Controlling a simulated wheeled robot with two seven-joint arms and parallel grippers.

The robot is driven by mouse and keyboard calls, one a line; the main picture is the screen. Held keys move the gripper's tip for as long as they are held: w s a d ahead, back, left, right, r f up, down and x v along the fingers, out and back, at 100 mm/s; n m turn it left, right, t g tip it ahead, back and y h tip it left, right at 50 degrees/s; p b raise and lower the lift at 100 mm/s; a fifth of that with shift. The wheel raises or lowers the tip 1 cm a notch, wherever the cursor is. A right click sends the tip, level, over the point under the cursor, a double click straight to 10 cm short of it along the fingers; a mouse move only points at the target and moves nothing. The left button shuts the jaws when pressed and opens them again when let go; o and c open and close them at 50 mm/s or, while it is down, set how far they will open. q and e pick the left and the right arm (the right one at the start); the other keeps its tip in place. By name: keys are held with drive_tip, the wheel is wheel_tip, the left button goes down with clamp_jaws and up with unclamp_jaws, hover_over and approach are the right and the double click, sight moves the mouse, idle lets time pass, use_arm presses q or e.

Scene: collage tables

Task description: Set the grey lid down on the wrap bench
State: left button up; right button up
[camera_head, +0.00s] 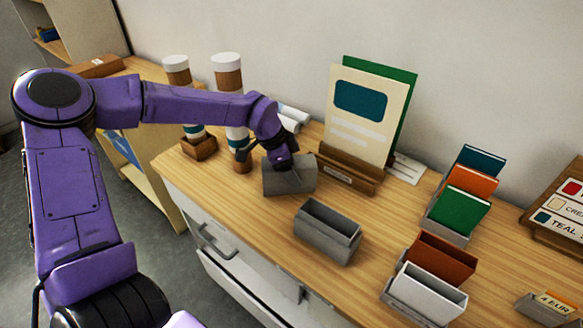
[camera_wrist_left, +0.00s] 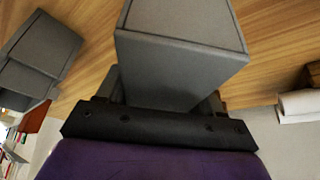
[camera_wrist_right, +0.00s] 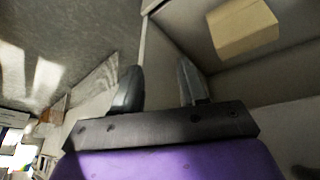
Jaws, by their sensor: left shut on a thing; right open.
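The grey lid (camera_head: 290,180) is in the jaws of my left gripper (camera_head: 281,160), low over the wooden wrap bench (camera_head: 260,212). I cannot tell whether its underside touches the wood. The lid (camera_wrist_left: 182,55) fills the middle of the left wrist view, and the fingers are partly hidden behind it. An open grey box (camera_head: 328,232) stands on the bench to the right of the lid and nearer the front edge, apart from it. My right gripper (camera_wrist_right: 160,88) is open and empty in the right wrist view, away from the bench top.
Behind the lid stand a wooden holder (camera_head: 350,178) with cream and green cards and tall rolls in wooden stands (camera_head: 200,148). White rolls (camera_head: 292,115) lie at the back. Several coloured card boxes (camera_head: 442,255) stand to the right. Bare wood lies between lid and front edge.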

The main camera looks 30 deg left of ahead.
use_arm(q)
drive_tip(key=shift+f, duration=0.2)
drive_tip(key=o, duration=1)
drive_tip(key=shift+o, duration=0.2)
drive_tip(key=v, duration=1.2)
drive_tip(key=shift+b, duration=0.35)
